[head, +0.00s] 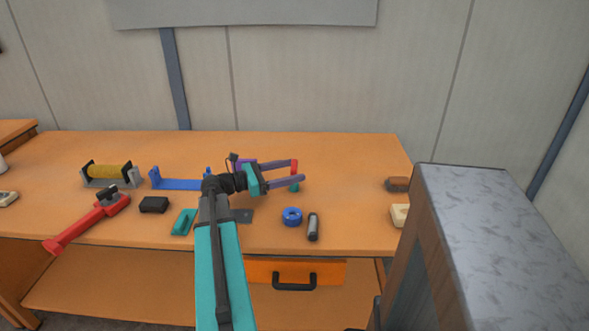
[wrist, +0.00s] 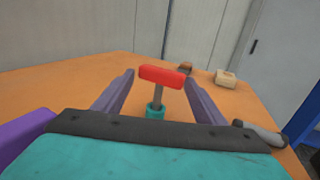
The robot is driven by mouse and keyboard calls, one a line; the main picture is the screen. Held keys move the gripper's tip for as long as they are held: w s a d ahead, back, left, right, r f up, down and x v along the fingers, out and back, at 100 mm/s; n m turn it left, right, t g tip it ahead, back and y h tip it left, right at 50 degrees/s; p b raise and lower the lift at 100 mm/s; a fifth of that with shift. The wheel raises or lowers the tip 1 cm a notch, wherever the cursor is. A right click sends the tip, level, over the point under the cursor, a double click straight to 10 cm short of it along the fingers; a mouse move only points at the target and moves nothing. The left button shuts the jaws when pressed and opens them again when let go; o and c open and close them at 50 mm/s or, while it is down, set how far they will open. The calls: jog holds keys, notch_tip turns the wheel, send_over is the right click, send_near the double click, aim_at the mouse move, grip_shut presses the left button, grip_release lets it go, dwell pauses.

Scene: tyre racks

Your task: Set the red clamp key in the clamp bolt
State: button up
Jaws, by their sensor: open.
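The red clamp key (wrist: 161,77) has a red crossbar on a grey shaft. It stands nearly upright in a small teal holder (wrist: 155,112) on the orange bench. In the head view the key's red bar (head: 294,166) shows at the ends of my purple fingers. My gripper (head: 297,171) is open, with one finger on each side of the key; I see gaps between them in the wrist view (wrist: 159,86). I cannot make out the clamp bolt for certain. A grey fixture (head: 132,178) with a yellow roller (head: 108,171) stands at the bench's left.
A blue bracket (head: 180,184), black block (head: 153,204), red long-handled tool (head: 88,224) and teal piece (head: 184,222) lie left of my arm. A blue ring (head: 292,216) and dark cylinder (head: 313,227) lie near the front edge.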

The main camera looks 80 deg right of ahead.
jog(key=shift+x, duration=2.6)
jog(key=shift+s+a+f, duration=0.1)
jog(key=shift+a, duration=0.05)
jog(key=c, duration=0.8)
jog(key=w+a+r+p, duration=0.1)
jog(key=a, duration=0.3)
jog(key=w+a+r+p, duration=0.1)
jog(key=a+r, duration=0.1)
jog(key=a, duration=0.2)
jog(key=w+a+r+p, duration=0.1)
jog(key=a+r, duration=0.1)
jog(key=a, duration=0.3)
jog(key=shift+w+r, duration=0.1)
jog(key=shift+w, duration=0.25)
jog(key=shift+a+p, duration=0.2)
jog(key=shift+p, duration=0.7)
